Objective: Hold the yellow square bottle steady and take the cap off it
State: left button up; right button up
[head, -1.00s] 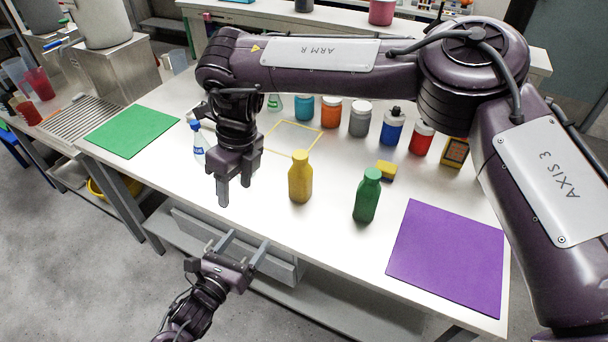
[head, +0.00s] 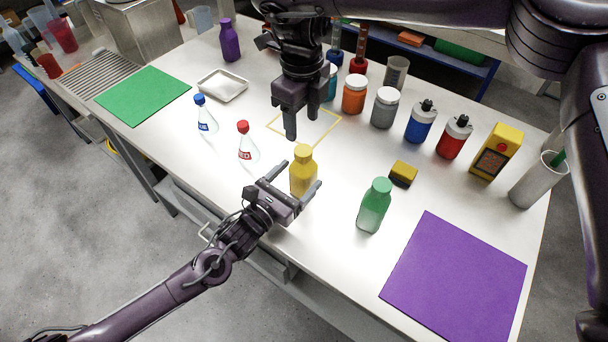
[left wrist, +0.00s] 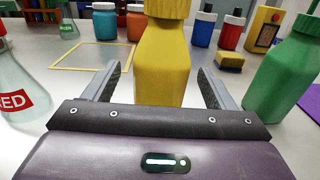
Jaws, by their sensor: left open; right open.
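The yellow square bottle (head: 303,176) stands upright near the table's front edge with its yellow cap (head: 303,151) on. It also shows in the left wrist view (left wrist: 162,68), where the cap's top is cut off. My left gripper (head: 297,177) is open and low, its two fingers on either side of the bottle. In the left wrist view gaps show between the fingers and the bottle. My right gripper (head: 287,122) is open and empty, pointing down, above and behind the bottle to the left in the head view.
A flask with a red cap (head: 245,143) stands left of the bottle. A green bottle (head: 374,205) and a yellow sponge (head: 403,173) are on the right. Several jars (head: 354,94) line the back. A purple mat (head: 457,277) and green mat (head: 144,96) lie clear.

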pick_arm(q)
jog(key=x, duration=0.2)
jog(key=shift+w+d+f, duration=0.1)
jog(key=shift+w+d, duration=0.1)
jog(key=shift+w, duration=0.05)
pick_arm(e)
jog(key=shift+w+d+f, duration=0.1)
jog(key=shift+w+d, duration=0.05)
jog(key=shift+w, duration=0.05)
pick_arm(q)
jog(key=shift+w+d, duration=0.2)
jog(key=shift+w, duration=0.05)
pick_arm(e)
jog(key=shift+s, duration=0.1)
